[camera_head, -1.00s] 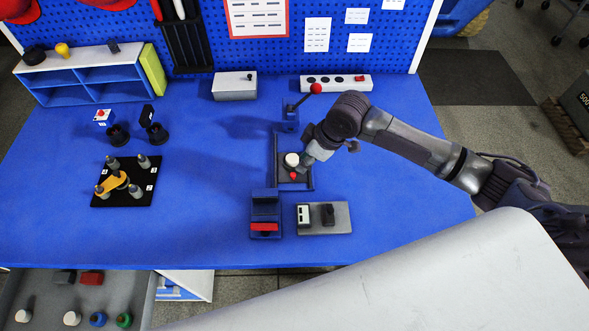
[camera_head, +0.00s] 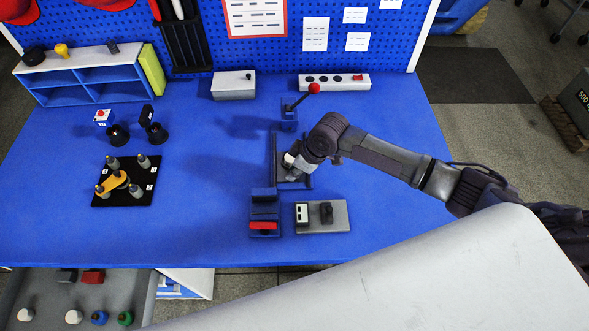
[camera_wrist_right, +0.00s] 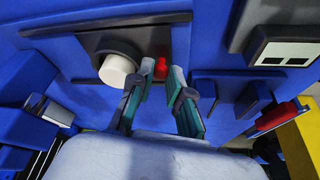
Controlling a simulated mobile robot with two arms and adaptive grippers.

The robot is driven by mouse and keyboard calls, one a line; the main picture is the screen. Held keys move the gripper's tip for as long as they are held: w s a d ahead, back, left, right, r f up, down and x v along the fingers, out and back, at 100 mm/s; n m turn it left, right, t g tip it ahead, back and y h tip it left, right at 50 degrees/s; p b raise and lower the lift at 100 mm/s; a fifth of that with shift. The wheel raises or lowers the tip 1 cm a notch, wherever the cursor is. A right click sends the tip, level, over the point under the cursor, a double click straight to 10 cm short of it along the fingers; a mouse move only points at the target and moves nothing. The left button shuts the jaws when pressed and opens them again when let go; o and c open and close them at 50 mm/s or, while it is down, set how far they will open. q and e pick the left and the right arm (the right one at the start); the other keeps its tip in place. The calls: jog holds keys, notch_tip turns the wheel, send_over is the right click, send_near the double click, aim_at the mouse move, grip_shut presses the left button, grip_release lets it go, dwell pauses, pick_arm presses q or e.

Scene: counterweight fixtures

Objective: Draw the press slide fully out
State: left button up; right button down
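The press slide (camera_head: 279,172) lies in its dark rail frame at mid-table, mostly hidden by my right gripper (camera_head: 290,165) in the head view. In the right wrist view the slide is a dark plate (camera_wrist_right: 104,42) with a white cylinder (camera_wrist_right: 117,70) on it and a red knob (camera_wrist_right: 160,67) at its edge. My right gripper (camera_wrist_right: 161,80) has its fingers apart, with the red knob showing between the fingertips. Contact with the knob is not clear. The press lever with a red ball (camera_head: 314,88) stands behind the frame. My left gripper is not in view.
A blue fixture with a red bar (camera_head: 264,226) and a grey plate with a black block (camera_head: 335,222) stand just in front of the frame. A black mat with pegs (camera_head: 125,195) lies to the left. The table front between them is clear.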

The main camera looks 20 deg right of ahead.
jog(key=shift+s+a+r+p, duration=0.1)
jog(key=shift+s+p, duration=0.2)
jog(key=shift+p, duration=0.2)
jog(key=shift+s+a+p, duration=0.1)
jog(key=shift+s+p, duration=0.25)
jog(key=shift+s, duration=0.1)
jog(key=shift+s+a, duration=0.15)
jog(key=shift+s, duration=0.1)
jog(key=c, duration=1.4)
grip_release()
jog(key=shift+f, duration=0.25)
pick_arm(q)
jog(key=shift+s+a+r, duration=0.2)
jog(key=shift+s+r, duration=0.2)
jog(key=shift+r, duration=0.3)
pick_arm(e)
jog(key=shift+r, duration=0.2)
jog(key=shift+d+r, duration=0.2)
jog(key=shift+r, duration=0.15)
jog(key=v, duration=1.1)
jog(key=shift+s, duration=0.1)
